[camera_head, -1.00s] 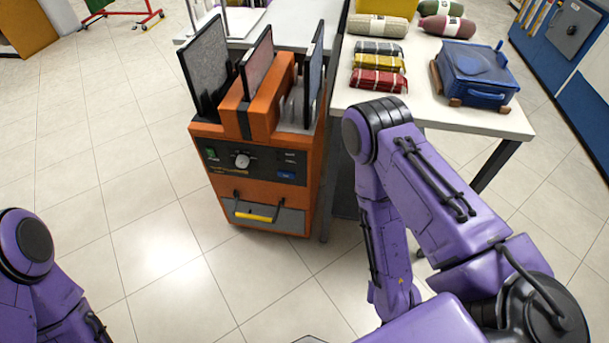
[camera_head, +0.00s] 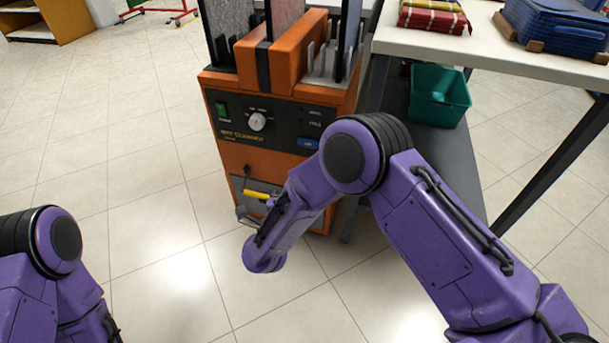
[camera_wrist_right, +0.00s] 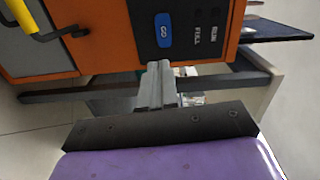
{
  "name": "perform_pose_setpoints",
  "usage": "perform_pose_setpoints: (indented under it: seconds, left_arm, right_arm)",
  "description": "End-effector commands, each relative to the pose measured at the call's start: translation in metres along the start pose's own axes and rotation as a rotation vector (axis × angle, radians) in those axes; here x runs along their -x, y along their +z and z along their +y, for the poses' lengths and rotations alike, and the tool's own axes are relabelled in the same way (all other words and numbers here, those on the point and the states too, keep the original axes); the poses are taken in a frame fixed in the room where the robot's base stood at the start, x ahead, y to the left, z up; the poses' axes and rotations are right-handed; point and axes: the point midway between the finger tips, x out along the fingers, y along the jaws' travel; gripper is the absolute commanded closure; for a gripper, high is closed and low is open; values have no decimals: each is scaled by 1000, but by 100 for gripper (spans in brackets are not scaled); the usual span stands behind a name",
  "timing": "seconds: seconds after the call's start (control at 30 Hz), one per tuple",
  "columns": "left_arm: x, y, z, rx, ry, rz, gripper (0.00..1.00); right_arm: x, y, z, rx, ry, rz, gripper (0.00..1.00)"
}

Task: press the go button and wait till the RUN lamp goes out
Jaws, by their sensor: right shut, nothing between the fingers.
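The orange mat cleaner (camera_head: 270,158) stands in the middle of the head view, with a dark control panel on its front. Its blue GO button (camera_head: 308,143) sits at the panel's lower right; in the right wrist view the GO button (camera_wrist_right: 164,30) is plain. The RUN label (camera_wrist_right: 214,32) is beside it, and no lit lamp shows there. My right gripper (camera_wrist_right: 158,72) is shut and empty, its tips just below the button in the picture, apart from it. In the head view my right arm hides that gripper. My left gripper is out of view.
A yellow-handled drawer (camera_head: 257,194) is low on the cleaner. To the right, a white table (camera_head: 480,52) holds folded cloths and a blue case (camera_head: 560,25); a green bin (camera_head: 438,95) stands on its lower shelf.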

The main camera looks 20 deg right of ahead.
Motion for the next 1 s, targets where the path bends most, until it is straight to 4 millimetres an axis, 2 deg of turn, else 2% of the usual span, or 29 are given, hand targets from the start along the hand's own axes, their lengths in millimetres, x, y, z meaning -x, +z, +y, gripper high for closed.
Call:
perform_pose_setpoints:
  seconds: [0.03,0.2,0.47,0.57,1.0]
  left_arm:
    - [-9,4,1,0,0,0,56]
    - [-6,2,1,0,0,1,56]
    - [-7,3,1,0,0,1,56]
    - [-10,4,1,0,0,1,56]
    - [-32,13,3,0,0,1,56]
  right_arm:
    - [0,5,2,-40,-13,17,100]
    - [1,7,-6,-72,-21,32,100]
    - [-4,6,-5,-67,-20,31,100]
    - [-18,5,-4,-68,-20,33,100]
    - [-111,2,-4,-67,-19,33,100]
